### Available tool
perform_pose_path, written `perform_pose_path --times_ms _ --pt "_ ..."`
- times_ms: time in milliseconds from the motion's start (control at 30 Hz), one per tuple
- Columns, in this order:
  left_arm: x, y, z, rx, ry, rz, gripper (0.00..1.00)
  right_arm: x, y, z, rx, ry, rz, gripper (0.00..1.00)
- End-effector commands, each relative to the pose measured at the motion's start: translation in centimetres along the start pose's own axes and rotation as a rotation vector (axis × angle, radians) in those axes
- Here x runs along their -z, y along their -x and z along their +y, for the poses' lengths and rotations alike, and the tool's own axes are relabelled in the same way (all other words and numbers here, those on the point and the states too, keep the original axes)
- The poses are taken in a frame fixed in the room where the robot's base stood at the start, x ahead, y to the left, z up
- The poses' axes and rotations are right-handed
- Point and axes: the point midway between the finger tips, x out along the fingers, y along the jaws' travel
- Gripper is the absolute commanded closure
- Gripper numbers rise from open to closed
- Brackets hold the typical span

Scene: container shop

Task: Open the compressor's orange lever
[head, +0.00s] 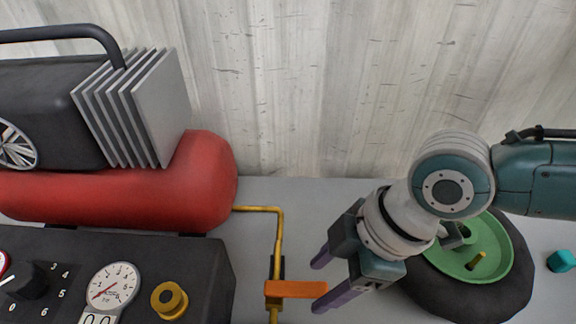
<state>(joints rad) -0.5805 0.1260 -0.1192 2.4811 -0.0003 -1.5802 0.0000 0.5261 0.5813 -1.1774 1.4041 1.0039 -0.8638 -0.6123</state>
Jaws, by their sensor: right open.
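The compressor's orange lever (296,289) is a flat bar lying crosswise over a yellow pipe (277,240) at the bottom centre. The pipe comes from the red compressor tank (150,190). My right gripper (320,284) comes in from the right and points left. Its two purple fingers are apart, one above and one below the lever's right end in the picture. I cannot tell whether a finger touches the lever. My left gripper is not in view.
A dark panel with a pressure gauge (109,288) and a brass fitting (169,299) stands at the lower left. A green-rimmed wheel (475,250) lies under my right arm. A corrugated wall (330,90) closes the back.

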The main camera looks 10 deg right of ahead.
Motion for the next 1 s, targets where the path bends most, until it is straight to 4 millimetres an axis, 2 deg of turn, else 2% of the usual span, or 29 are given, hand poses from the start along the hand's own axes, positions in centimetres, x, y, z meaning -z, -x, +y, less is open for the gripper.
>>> perform_pose_path --times_ms 133,400,933,1000 --pt "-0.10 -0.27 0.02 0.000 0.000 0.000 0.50 0.01 -1.06 -0.02 0.000 0.000 0.000 0.40" --pt "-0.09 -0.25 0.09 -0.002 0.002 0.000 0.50 0.03 -1.15 -0.01 0.000 0.000 0.000 0.40" --pt "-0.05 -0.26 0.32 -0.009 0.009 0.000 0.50 0.01 -1.13 -0.01 0.000 0.000 0.000 0.98" --pt "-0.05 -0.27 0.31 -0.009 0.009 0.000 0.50 0.01 -1.12 -0.02 0.000 0.000 0.000 1.00"
